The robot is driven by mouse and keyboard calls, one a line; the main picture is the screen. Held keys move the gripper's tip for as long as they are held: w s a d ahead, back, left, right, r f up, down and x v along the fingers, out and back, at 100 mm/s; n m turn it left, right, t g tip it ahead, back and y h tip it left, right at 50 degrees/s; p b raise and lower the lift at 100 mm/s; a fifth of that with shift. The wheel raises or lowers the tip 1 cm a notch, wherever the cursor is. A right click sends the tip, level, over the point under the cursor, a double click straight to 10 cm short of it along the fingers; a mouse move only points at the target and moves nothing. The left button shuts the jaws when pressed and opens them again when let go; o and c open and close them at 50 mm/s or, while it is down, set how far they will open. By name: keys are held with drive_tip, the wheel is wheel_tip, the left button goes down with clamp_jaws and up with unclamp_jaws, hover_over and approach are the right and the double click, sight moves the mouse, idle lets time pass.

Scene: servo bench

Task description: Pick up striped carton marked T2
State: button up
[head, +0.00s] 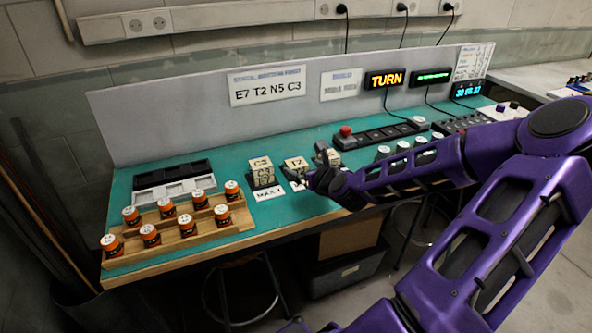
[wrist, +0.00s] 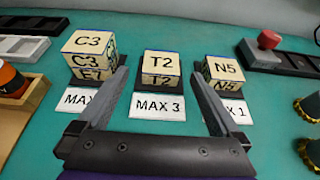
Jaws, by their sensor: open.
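The carton marked T2 (wrist: 161,66) is a cream box with dark lettering on its top and front. It sits on a dark pad behind a MAX 3 label (wrist: 158,106) in the wrist view. It also shows in the head view (head: 296,163), just left of my gripper (head: 322,178). In the wrist view my gripper (wrist: 160,72) is open and empty, with one finger on either side of T2's line and T2 ahead between them. I cannot tell how far the fingertips are from the carton. Its stripes are not clear.
A C3 carton (wrist: 88,42) stands on another carton left of T2. An N5 carton (wrist: 222,70) stands to the right, partly hidden by my right finger. A red button box (head: 346,132) is behind right. A wooden rack (head: 180,230) of orange jars is at the left.

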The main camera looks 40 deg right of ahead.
sight(297, 163)
drive_tip(key=shift+b+x, duration=0.8)
drive_tip(key=shift+x, duration=2.75)
drive_tip(key=shift+d+r, duration=0.1)
drive_tip(key=shift+r, duration=0.05)
drive_tip(key=c, duration=1.4)
